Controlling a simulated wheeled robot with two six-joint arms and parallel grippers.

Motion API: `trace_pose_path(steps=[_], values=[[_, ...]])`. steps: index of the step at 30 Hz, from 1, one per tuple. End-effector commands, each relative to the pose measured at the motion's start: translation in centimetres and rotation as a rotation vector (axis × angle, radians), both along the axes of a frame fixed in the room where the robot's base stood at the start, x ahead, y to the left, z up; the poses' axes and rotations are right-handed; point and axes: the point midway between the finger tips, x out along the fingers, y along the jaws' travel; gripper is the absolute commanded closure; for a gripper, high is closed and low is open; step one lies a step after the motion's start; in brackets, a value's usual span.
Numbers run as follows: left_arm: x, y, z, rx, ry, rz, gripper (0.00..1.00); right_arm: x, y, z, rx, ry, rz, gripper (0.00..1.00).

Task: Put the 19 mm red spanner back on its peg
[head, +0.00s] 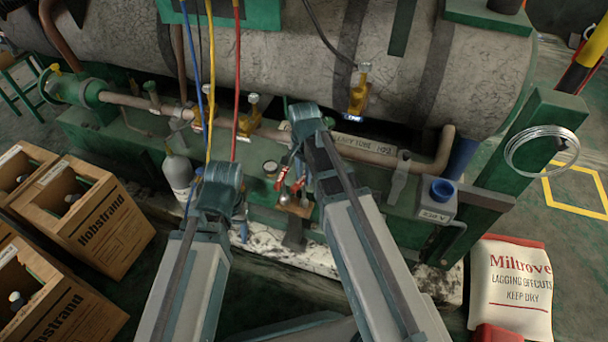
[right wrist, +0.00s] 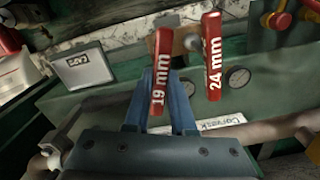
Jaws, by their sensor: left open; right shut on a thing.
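The red 19 mm spanner (right wrist: 161,70) is between the blue fingers of my right gripper (right wrist: 160,92), its label facing the right wrist camera. In the head view my right gripper (head: 303,160) is over the green bench, and the red spanner (head: 299,183) shows small below it. The red 24 mm spanner (right wrist: 212,62) is beside it, apart from my fingers. A round grey knob (right wrist: 192,42) shows between the two spanners. Whether the 19 mm spanner touches a peg cannot be told. My left gripper (head: 218,212) is open and appears empty, left of the spanners.
A grey tank with pipes lies behind the green bench. Hoses in blue, yellow and red hang near my left gripper. Wooden crates (head: 100,220) and a white sack (head: 511,283) flank the bench.

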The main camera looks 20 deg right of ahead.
Motion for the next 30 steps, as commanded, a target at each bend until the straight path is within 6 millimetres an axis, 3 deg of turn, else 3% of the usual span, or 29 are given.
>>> trace_pose_path(steps=[10,11,16,30], values=[[0.01,0.0,-1.15,0.0,0.0,-0.001,0.37,0.0,0.0,-1.15,0.0,0.0,0.0,1.0],[0.01,0.0,-0.97,0.0,0.0,-0.001,0.37,0.0,0.0,-0.97,0.0,0.0,0.0,0.72],[0.01,0.01,-0.94,0.0,0.0,-0.001,0.37,0.0,0.0,-0.93,0.0,0.0,0.0,0.42],[0.0,0.0,-0.32,0.0,0.0,-0.001,0.37,0.0,0.0,-0.32,0.0,0.0,0.0,0.42]])
